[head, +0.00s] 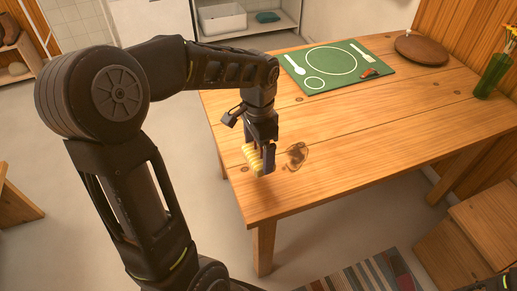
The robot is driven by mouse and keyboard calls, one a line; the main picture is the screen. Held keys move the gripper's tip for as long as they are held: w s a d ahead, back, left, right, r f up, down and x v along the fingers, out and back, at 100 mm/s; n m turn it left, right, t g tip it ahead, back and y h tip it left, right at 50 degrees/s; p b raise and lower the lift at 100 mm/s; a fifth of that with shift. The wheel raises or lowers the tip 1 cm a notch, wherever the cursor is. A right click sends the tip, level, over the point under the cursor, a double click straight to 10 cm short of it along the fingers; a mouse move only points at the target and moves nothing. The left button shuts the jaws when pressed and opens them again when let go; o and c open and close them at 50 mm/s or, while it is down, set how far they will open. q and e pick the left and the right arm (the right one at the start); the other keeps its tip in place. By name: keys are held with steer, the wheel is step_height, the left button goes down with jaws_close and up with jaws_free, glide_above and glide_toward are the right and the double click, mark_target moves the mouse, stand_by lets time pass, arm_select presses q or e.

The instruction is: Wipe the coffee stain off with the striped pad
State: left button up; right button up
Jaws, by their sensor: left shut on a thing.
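The coffee stain (297,156) is a brown patch on the wooden table (400,125), near its left edge. My left gripper (262,166) is just left of the stain, pointing down, and is shut on the striped pad (252,157). The pad is yellowish with stripes and is partly hidden by the fingers. It is close to the table's left edge; I cannot tell if it touches the top. My right gripper is not in view.
A green place mat (335,85) with white outlines and a small reddish thing (371,73) on it lies at the back. A round brown board (421,49) and a green vase (492,76) stand at the back right. The table's middle and front are clear. A wooden stool (470,235) is at the lower right.

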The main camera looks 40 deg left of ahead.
arm_select(q)
steer(key=c, duration=0.6)
steer(key=shift+o, duration=0.2)
steer(key=w+d+f+n, duration=0.2)
steer(key=w+d+n, duration=0.3)
steer(key=w+d, duration=0.5)
steer(key=shift+w+d+n, duration=0.25)
steer(key=shift+d+n, duration=0.15)
steer(key=shift+d, duration=0.75)
